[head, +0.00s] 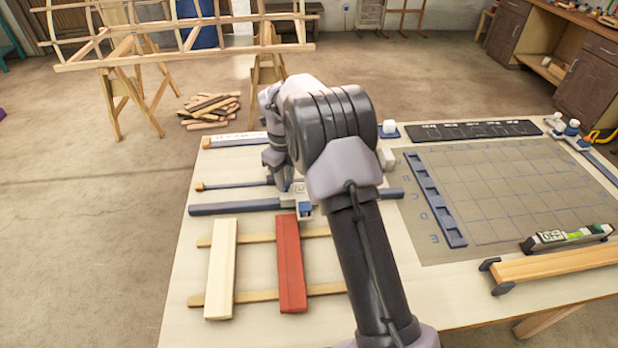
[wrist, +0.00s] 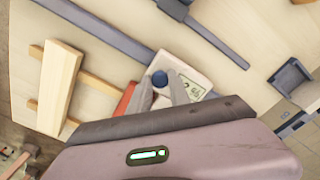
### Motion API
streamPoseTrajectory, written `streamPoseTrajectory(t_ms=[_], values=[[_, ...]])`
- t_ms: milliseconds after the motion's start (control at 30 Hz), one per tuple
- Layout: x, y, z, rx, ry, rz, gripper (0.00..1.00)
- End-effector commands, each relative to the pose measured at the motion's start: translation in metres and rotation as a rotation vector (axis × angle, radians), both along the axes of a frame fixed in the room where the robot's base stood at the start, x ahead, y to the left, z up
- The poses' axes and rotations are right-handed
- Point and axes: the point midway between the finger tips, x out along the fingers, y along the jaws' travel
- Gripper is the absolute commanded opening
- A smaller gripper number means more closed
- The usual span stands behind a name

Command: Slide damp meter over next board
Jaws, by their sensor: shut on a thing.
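The damp meter (head: 304,207) is a small white block with a display and a blue knob. In the wrist view the meter (wrist: 192,78) sits between my fingertips. My gripper (wrist: 162,88) is shut on it, apparently at the blue knob. In the head view my arm hides most of the gripper. The meter is at the far end of the red board (head: 291,262); I cannot tell whether it touches the board. The red board (wrist: 124,101) is mostly hidden in the wrist view. A pale board (head: 221,268) lies to its left, with a gap between.
Both boards lie across two thin wooden strips (head: 258,238). A dark blue rail (head: 235,208) runs along their far ends. A gridded mat (head: 490,180) with a slotted blue strip (head: 435,200) lies right of my arm. A level (head: 567,237) and a plank (head: 555,264) lie near the front right.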

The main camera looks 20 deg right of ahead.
Motion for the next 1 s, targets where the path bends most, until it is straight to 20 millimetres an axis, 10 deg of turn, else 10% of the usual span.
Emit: streamPoseTrajectory(t_ms=[300,767,800,1000], values=[[0.013,0.044,0.001,0.0,-0.001,0.002,0.0],[0.015,0.049,0.001,0.0,-0.001,0.0,0.0],[0.015,0.049,0.001,0.0,-0.001,0.0,0.31],[0.014,0.049,0.0,0.0,0.0,0.0,0.45]])
